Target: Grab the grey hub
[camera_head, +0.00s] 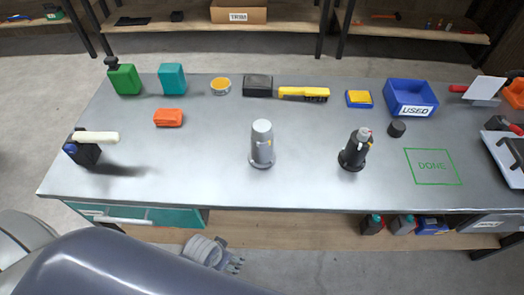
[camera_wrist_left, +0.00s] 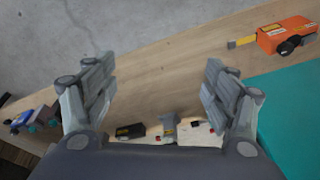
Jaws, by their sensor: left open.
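The grey hub (camera_head: 262,145) is a grey cylinder with a pale top and a wider round foot. It stands upright on the grey workbench (camera_head: 205,165), near the middle. My left gripper (camera_head: 238,265) is low, in front of the bench's front edge and apart from the hub. In the left wrist view my left gripper (camera_wrist_left: 160,95) has its two fingers spread wide with nothing between them. The hub is not seen in that view. My right gripper is not in view.
A black hub-like part (camera_head: 354,150) stands right of the grey hub. A blue USED bin (camera_head: 412,97) and a green DONE square (camera_head: 433,166) are further right. The bench around the grey hub is clear. A wooden shelf (camera_wrist_left: 160,80) with tools lies below.

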